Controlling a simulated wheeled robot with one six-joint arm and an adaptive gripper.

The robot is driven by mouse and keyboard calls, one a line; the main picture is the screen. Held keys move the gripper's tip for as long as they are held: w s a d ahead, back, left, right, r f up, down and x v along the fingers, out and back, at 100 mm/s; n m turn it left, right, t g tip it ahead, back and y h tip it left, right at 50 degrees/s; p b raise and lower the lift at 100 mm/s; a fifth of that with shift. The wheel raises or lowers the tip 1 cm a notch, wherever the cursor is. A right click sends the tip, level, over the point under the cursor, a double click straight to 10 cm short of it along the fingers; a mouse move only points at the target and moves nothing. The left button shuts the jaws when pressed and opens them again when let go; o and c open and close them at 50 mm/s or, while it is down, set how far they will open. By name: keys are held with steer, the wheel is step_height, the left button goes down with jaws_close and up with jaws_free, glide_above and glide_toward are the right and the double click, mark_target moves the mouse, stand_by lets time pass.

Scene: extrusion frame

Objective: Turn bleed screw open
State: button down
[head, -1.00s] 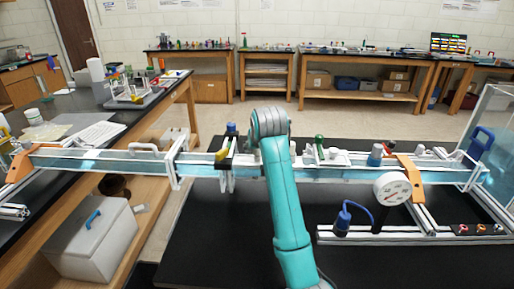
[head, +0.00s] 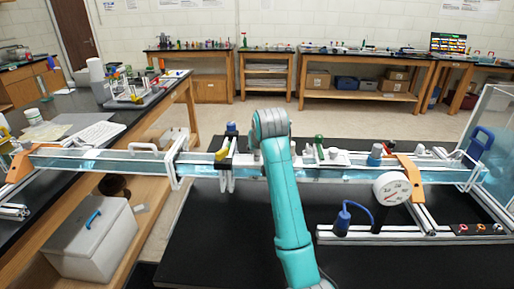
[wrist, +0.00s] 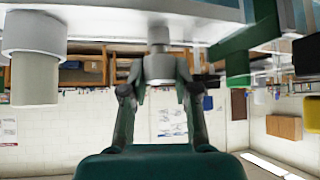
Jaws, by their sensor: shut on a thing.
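The bleed screw (wrist: 159,66) is a grey stepped cylinder at the top middle of the wrist view, where the scene looks upside down. It sits against the pale underside of the frame shown at the top. My gripper (wrist: 160,88) has one dark finger on each side of it and is shut on its wider part. In the head view my teal arm reaches forward to the clear water channel (head: 100,162), and its elbow hides the gripper and the screw. How far the screw is turned cannot be told.
A larger grey cylinder (wrist: 35,55) stands beside the screw in the wrist view, and a green part (wrist: 236,60) is on the other side. In the head view, a green-topped valve (head: 319,147), a dial gauge (head: 391,189) and an orange bracket (head: 411,177) lie right of my arm.

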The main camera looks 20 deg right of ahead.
steer(key=n+g+y, duration=0.1)
steer(key=n+y, duration=0.3)
steer(key=n, duration=0.2)
steer(key=shift+d, duration=0.1)
steer(key=n+g+y, duration=0.1)
steer(key=n+y, duration=0.1)
steer(key=n, duration=0.1)
steer(key=n+g+y, duration=0.2)
steer(key=n, duration=0.1)
steer(key=shift+n, duration=0.3)
stand_by(0.4)
steer(key=c, duration=0.9)
jaws_free()
steer(key=shift+o, duration=0.2)
